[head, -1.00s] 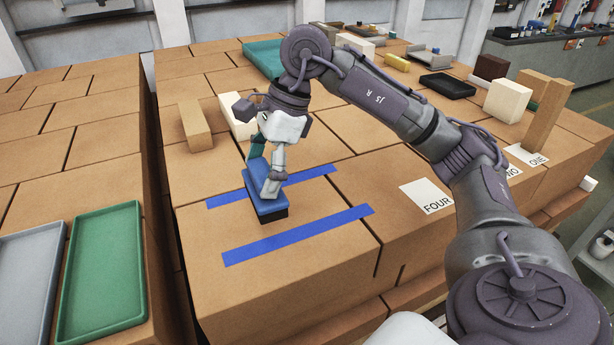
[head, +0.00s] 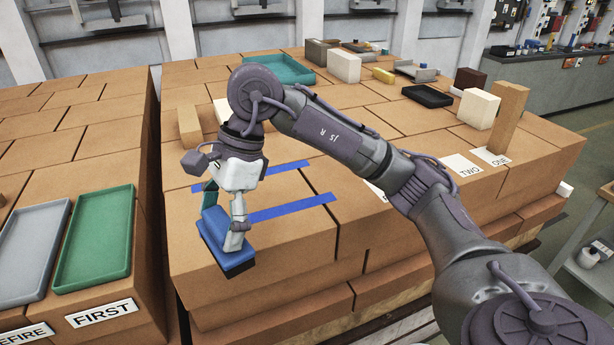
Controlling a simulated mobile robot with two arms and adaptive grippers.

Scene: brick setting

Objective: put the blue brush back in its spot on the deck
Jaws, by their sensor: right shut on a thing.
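The blue brush (head: 216,233), a blue block with a dark underside, is in my right gripper (head: 223,216). The gripper is shut on it from above, with one finger on each side. The brush is over the near left part of the brick deck (head: 300,248), and in the head view it covers the left end of the near blue tape strip (head: 293,207). The far blue tape strip (head: 285,167) runs behind the gripper, partly hidden. I cannot tell whether the brush touches the deck. My left gripper is out of view.
A green tray (head: 97,284) and a grey tray (head: 12,295) lie on the left stack, across a gap. Tan (head: 190,126) and white blocks stand behind the gripper. Cards TWO (head: 462,168) and ONE (head: 491,157) lie at right. Bare deck lies right of the brush.

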